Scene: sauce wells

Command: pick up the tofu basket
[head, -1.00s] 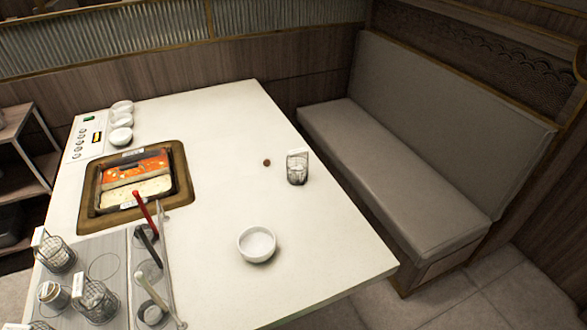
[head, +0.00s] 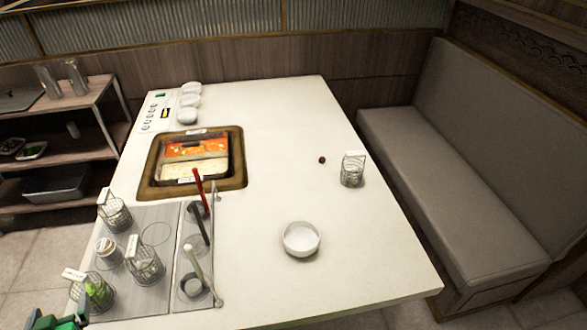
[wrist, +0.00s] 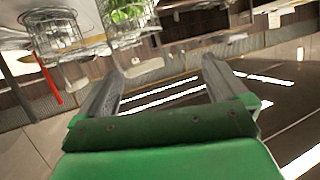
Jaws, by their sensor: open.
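Several wire baskets with white label tags stand on the table; the tags are too small to read, so I cannot tell which holds tofu. On the grey tray are a rear-left basket (head: 115,215), a middle basket (head: 146,264) with pale contents, and a front basket (head: 97,291) with green contents. Another basket (head: 352,171) stands alone at the right. My gripper (wrist: 165,78) is open and empty in the wrist view.
A grey tray (head: 150,298) carries the baskets and a small round pot (head: 109,252). Beside it lie ladles with red, black and pale handles (head: 199,188). A two-part hot pot (head: 195,160) is sunk behind. A white bowl (head: 301,239) and small brown ball (head: 322,160) sit on open tabletop.

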